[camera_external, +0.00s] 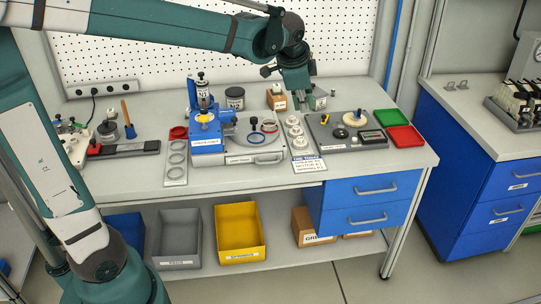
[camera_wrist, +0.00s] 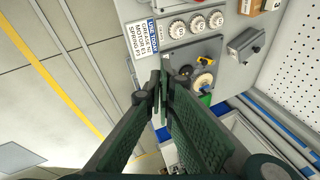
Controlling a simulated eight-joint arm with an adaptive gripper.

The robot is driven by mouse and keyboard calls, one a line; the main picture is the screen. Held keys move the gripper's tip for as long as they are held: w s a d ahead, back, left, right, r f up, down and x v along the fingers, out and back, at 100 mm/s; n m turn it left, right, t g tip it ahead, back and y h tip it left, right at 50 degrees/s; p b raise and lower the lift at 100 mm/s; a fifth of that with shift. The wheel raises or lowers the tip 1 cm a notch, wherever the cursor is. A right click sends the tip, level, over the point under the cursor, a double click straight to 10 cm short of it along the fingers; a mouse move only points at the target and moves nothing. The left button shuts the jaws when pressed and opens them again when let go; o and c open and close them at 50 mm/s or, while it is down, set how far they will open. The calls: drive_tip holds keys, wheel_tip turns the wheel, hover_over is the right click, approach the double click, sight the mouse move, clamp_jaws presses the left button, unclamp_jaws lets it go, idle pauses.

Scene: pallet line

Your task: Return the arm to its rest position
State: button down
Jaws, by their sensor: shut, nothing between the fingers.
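Beyond the fingertips lie the dark plate (camera_wrist: 208,55) with small parts and a white card (camera_wrist: 143,38) with printed text. How far the fingertips are above the bench top is hard to tell.
A blue press-like fixture (camera_external: 206,135) and several small parts stand on the bench. A red tray (camera_external: 406,136) and a green tray (camera_external: 389,118) lie at its right. A white pegboard (camera_external: 150,60) rises behind. Grey (camera_external: 178,235) and yellow (camera_external: 239,230) bins sit on the lower shelf.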

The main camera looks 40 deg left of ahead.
drive_tip(key=s+a+f+n, duration=0.2)
drive_tip(key=s+a+n, duration=0.1)
drive_tip(key=s, duration=0.6)
drive_tip(key=s+a+f+n+t, duration=0.1)
drive_tip(key=s+a+n, duration=0.3)
drive_tip(key=s, duration=0.5)
drive_tip(key=s+a+f+n+t, duration=0.1)
drive_tip(key=s+a+f+n, duration=0.1)
drive_tip(key=s+a+n, duration=0.2)
drive_tip(key=s+a, duration=0.2)
drive_tip(key=s, duration=0.2)
drive_tip(key=shift+s+f+h, duration=0.3)
drive_tip(key=shift+s+f, duration=0.05)
drive_tip(key=shift+s, duration=0.05)
